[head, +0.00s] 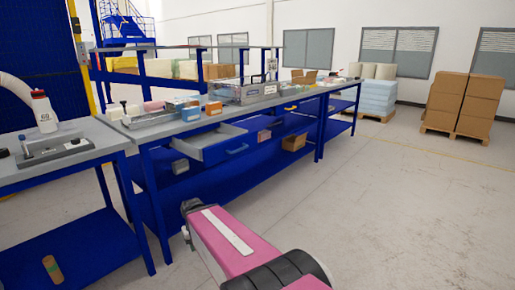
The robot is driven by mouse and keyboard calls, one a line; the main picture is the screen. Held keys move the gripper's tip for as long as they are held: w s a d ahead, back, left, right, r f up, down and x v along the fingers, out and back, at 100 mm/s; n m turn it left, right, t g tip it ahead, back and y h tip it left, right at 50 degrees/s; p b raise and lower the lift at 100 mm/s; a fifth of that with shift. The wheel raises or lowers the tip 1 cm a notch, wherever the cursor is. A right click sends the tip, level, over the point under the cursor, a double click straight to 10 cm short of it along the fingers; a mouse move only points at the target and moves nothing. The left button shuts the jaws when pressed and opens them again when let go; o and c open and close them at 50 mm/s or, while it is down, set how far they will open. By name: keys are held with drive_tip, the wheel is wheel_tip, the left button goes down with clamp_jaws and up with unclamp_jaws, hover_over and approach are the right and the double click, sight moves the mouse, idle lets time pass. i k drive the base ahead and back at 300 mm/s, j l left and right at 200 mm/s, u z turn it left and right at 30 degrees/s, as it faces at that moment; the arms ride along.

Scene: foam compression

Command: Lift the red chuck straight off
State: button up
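I cannot pick out a red chuck for certain in the head view. The fingers cannot be made out there, and nothing held is visible.
The long bench has an open blue drawer (222,143) jutting forward. On its top are orange boxes (214,108), a pink block (153,106) and a clear-sided case (243,92). A nearer bench (85,165) holds a white bottle (43,112). Floor is open at right.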

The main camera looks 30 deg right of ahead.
sight(40, 94)
drive_tip(key=z, duration=0.75)
drive_tip(key=u, duration=1.6)
